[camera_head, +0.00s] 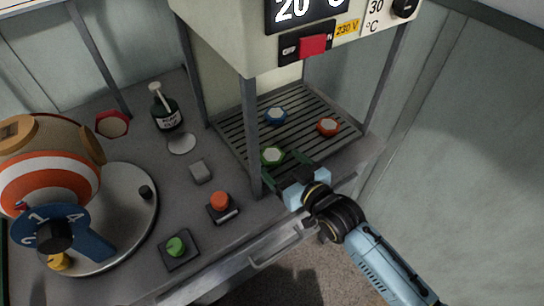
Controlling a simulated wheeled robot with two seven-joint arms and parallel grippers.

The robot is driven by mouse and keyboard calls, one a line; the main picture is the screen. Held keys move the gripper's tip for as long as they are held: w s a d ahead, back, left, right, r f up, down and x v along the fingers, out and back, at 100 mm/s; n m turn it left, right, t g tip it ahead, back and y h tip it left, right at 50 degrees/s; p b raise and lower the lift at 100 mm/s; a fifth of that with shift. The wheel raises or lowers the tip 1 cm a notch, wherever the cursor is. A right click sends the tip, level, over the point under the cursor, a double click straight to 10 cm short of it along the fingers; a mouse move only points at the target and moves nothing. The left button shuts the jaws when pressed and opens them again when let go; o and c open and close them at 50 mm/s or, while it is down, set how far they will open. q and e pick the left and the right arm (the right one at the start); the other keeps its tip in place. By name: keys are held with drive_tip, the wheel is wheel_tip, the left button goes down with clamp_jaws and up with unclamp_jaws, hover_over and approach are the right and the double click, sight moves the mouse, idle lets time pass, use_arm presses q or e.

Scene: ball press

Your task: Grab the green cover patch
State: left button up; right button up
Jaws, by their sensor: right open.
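The green cover patch (271,156) is a small green-rimmed disc with a pale centre. It lies on the slatted rack under the machine, near the rack's front left. My right gripper (287,163) reaches in from the lower right with its jaws open. Its dark fingers are beside the green patch, at its right and front. I cannot tell whether they touch it. My left gripper is not in view.
A blue patch (276,116) and an orange-red patch (328,127) lie on the slatted rack (232,134). A machine post (250,130) stands just left of the green patch. A red button (220,201), a green knob (176,246) and a striped ball (50,180) are to the left.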

sight(272, 156)
drive_tip(key=x, duration=0.2)
drive_tip(key=shift+w+a+f, duration=0.1)
drive_tip(key=shift+w+a, duration=0.15)
drive_tip(key=shift+w, duration=0.05)
drive_tip(key=c, duration=1.1)
